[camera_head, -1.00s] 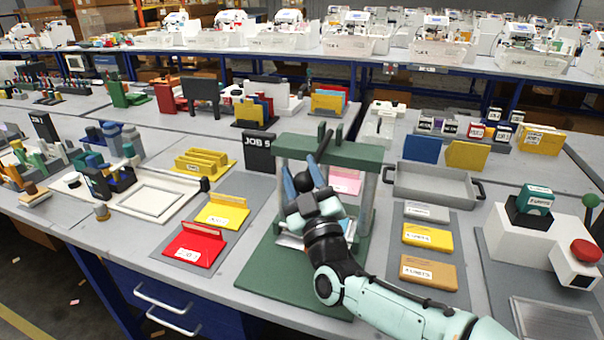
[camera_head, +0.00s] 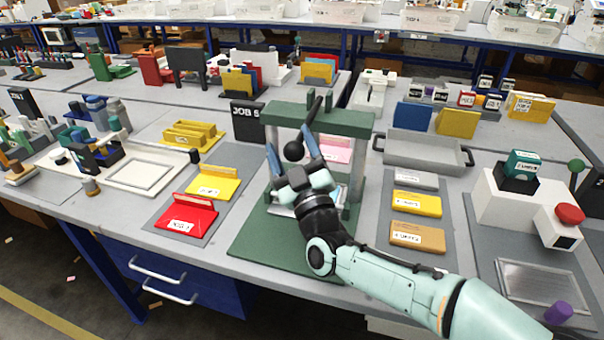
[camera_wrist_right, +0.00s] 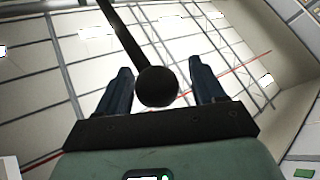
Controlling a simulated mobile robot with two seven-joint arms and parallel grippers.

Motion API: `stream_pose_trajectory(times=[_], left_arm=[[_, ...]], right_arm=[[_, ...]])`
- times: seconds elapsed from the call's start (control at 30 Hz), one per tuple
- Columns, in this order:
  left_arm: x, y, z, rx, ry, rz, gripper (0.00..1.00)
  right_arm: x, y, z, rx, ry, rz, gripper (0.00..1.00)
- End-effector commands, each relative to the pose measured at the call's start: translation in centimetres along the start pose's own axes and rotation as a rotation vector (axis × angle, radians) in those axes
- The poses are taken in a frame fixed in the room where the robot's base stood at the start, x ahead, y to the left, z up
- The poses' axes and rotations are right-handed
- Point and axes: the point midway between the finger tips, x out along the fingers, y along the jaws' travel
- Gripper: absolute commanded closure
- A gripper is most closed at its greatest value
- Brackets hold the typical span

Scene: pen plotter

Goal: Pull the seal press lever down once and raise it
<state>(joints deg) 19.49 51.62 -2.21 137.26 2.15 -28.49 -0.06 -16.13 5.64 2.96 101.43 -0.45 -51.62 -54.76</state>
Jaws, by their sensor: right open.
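The seal press (camera_head: 350,122) is a green frame with grey posts on a green base plate (camera_head: 262,252). Its black lever ends in a round black knob (camera_head: 293,151), which also shows in the right wrist view (camera_wrist_right: 156,86). The lever's dark bar (camera_wrist_right: 128,30) runs up from the knob in that view. My right gripper (camera_head: 290,150) is open in front of the press, with its blue fingers on either side of the knob. A gap shows between the knob and each finger in the wrist view. My left gripper is not in view.
Red (camera_head: 187,215) and yellow (camera_head: 212,183) card holders lie left of the press. Several labelled boxes, such as a yellow one (camera_head: 416,204), lie to its right. A grey tray (camera_head: 430,148) stands behind them. A white device with a red button (camera_head: 570,213) is farther right.

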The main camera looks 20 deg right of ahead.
Motion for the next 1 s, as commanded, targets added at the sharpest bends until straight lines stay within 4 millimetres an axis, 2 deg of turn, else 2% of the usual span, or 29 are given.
stream_pose_trajectory(times=[0.17, 0.4, 0.6, 0.77, 1.0], left_arm=[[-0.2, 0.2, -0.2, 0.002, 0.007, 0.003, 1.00], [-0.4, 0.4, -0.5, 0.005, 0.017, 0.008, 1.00], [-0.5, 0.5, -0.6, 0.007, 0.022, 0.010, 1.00], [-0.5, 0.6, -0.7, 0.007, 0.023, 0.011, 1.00], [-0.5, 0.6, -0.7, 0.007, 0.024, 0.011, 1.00]], right_arm=[[-2.9, 0.1, -0.1, 0.000, -0.001, -0.001, 0.31], [-8.1, 0.0, -0.1, 0.001, -0.001, -0.003, 0.31], [-11.3, -0.1, 0.0, 0.002, -0.002, -0.003, 0.31], [-12.5, -0.1, 0.0, 0.002, -0.003, -0.004, 0.31], [-12.7, -0.1, 0.0, 0.002, -0.002, -0.003, 0.31]])
